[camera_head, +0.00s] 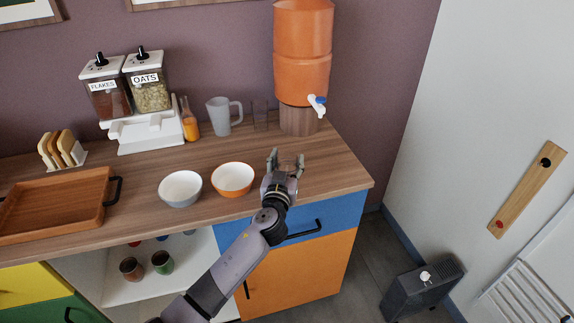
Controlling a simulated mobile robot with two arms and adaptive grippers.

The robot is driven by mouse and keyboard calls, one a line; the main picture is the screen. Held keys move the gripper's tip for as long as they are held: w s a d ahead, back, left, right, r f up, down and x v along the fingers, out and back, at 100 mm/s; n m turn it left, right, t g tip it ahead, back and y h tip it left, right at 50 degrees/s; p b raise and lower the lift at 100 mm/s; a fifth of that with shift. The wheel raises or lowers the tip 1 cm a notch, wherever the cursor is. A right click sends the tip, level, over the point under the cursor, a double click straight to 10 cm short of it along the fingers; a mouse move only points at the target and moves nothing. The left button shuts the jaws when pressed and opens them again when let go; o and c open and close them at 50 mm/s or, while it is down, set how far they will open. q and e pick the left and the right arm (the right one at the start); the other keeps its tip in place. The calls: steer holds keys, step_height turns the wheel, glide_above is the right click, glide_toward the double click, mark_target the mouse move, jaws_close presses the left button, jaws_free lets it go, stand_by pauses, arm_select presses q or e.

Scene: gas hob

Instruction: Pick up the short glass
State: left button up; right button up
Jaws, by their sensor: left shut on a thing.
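My left gripper (286,160) is over the right part of the wooden counter, just right of the orange bowl. Its two fingers are spread apart around the short glass, which is see-through and barely shows between them. I cannot tell whether the glass is touching the counter. Another clear glass (260,114) stands at the back, between the mug and the orange dispenser. My right gripper is not in view.
An orange bowl (232,179) and a white bowl (181,188) stand left of the gripper. Behind are a grey mug (223,116), a juice carafe (189,121) and an orange dispenser (302,60). A wooden tray (55,205) is at left. The counter's right end is clear.

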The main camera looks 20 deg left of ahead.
arm_select(q)
step_height(320, 180, up, 19)
steer(key=p, duration=0.2)
steer(key=s+f+m+h, duration=0.1)
steer(key=s+f, duration=0.5)
steer(key=s, duration=0.6)
steer(key=s+f+h, duration=0.1)
steer(key=s+f, duration=0.4)
steer(key=s, duration=0.6)
steer(key=w+r, duration=0.4)
steer(key=w, duration=0.3)
steer(key=w+r+y, duration=0.1)
steer(key=w+r, duration=0.3)
steer(key=w, duration=0.4)
steer(key=w+r+n+y, duration=0.1)
steer(key=w+r, duration=0.2)
steer(key=w, duration=0.5)
steer(key=shift+r, duration=0.4)
steer(key=shift+f+b, duration=1.15)
steer(key=shift+f, duration=8.7)
